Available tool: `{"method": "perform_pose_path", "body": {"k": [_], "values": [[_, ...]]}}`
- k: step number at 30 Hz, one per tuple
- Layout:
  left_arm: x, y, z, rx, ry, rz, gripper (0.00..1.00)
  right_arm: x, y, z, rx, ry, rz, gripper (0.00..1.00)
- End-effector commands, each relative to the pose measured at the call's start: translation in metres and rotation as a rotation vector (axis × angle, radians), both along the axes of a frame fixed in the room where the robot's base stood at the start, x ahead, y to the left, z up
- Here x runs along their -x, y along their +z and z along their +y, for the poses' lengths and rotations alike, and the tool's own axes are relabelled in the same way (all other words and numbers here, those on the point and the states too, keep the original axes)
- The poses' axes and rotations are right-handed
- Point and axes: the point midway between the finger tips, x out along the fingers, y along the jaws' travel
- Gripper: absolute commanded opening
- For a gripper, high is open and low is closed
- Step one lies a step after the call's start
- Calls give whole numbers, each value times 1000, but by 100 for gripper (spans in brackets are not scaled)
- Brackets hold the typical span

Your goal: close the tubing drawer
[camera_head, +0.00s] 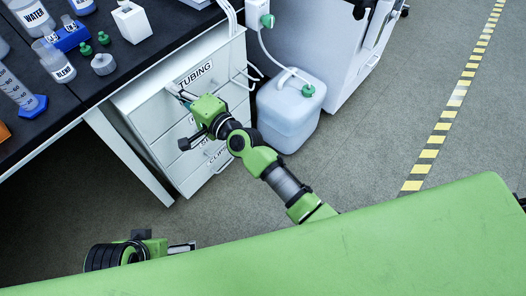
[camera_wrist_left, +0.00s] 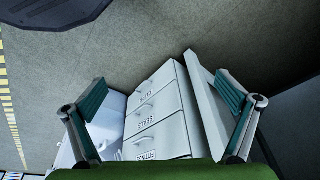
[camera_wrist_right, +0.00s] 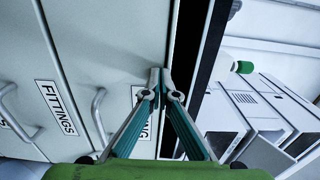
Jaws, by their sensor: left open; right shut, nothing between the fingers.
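The tubing drawer (camera_head: 196,74) is the top drawer of a white cabinet under the dark bench, with a TUBING label on its front. In the right wrist view its white front (camera_wrist_right: 130,45) fills the middle, looking about level with the fittings drawer beside it; I cannot tell whether a small gap is left. My right gripper (camera_head: 181,96) is shut and empty at this front, its fingertips (camera_wrist_right: 160,73) at or very near it and partly hiding the label. My left gripper (camera_head: 184,247) is open and empty, low and away from the cabinet; its spread fingers show in the left wrist view (camera_wrist_left: 160,80).
The fittings drawer (camera_wrist_right: 25,60) and other handled drawers lie below. A white jug (camera_head: 289,115) with tubing stands on the floor right of the cabinet. Bottles and a cylinder (camera_head: 18,92) stand on the bench. The floor on the right is clear up to the striped tape (camera_head: 437,139).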

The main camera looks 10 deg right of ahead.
Motion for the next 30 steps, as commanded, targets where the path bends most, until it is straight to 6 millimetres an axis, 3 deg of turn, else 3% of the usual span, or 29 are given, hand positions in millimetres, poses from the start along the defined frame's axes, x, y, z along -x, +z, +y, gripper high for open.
{"method": "perform_pose_path", "body": {"k": [16,25,30], "values": [[1,1,-4,6,1,-5,99,1,5,0,-4,-1,-7,0],[26,-20,-34,2,0,7,99,46,5,-34,-4,0,-6,0],[20,-40,-30,5,-2,21,99,63,0,-47,2,0,1,0]]}}
